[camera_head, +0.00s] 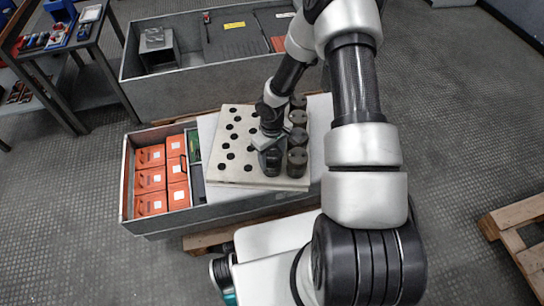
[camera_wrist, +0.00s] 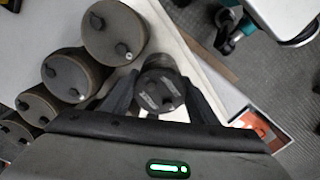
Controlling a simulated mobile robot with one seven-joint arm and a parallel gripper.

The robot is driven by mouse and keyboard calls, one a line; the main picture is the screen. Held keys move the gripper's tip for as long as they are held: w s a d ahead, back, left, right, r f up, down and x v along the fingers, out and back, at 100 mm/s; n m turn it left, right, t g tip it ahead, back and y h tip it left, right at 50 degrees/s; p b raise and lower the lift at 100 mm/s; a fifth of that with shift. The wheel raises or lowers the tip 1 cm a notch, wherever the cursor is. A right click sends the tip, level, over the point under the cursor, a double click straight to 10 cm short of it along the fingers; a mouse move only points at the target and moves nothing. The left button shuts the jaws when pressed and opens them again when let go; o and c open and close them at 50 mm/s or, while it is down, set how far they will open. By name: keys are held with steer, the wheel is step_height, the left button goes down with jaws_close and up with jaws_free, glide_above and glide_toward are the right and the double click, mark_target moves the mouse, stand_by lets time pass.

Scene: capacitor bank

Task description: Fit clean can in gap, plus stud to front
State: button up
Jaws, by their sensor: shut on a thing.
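My gripper (camera_head: 267,143) is shut on a dark grey can (camera_wrist: 158,90). In the head view this can (camera_head: 270,161) is just left of the front end of a row of similar cans (camera_head: 297,162). In the wrist view its top faces the camera between the fingers, with small dark studs; I cannot tell which is plus. The row runs along the right edge of a pale plate with holes (camera_head: 232,140), and also shows in the wrist view (camera_wrist: 113,31). I see no clear gap in the row. Whether the held can touches the plate is unclear.
A grey crate (camera_head: 128,190) with orange boxes (camera_head: 150,180) stands left of the plate. A long grey bin (camera_head: 190,85) lies behind. A dark side table (camera_head: 75,50) is at far left, a wooden pallet (camera_head: 520,225) at right. Most holes left of the row are empty.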

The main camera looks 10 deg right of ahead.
steer(key=o, duration=1.6)
steer(key=shift+c, duration=0.2)
step_height(320, 180, up, 18)
steer(key=p, duration=0.5)
steer(key=shift+f, duration=0.25)
